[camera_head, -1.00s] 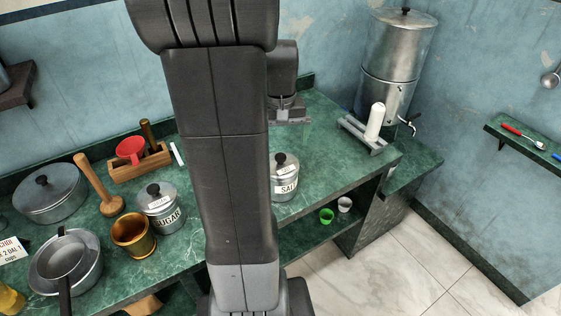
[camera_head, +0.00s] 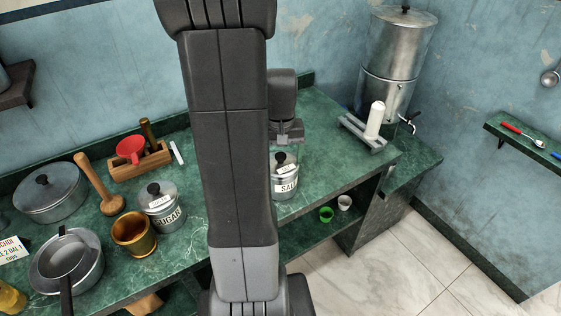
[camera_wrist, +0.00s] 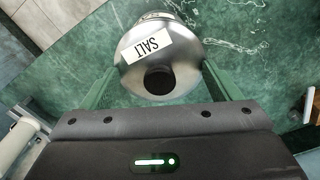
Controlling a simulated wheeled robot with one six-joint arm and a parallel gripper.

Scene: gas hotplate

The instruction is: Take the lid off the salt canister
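The salt canister (camera_head: 284,187) is a metal can with a SALT label, standing on the green counter with its lid on. Its lid (camera_wrist: 146,50) is silver with a black knob (camera_wrist: 159,79) and a white SALT tag. In the wrist view my gripper (camera_wrist: 160,88) is open, with one finger on each side of the lid and gaps to the knob. In the head view my gripper (camera_head: 287,139) is just above the canister. My arm hides part of the counter left of the canister.
A sugar canister (camera_head: 160,206), brass mortar (camera_head: 134,234), wooden pestle (camera_head: 99,186) and wooden box (camera_head: 141,163) stand to the left. A white cylinder on a grey stand (camera_head: 373,122) is at the right. The counter (camera_head: 322,140) behind the canister is clear.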

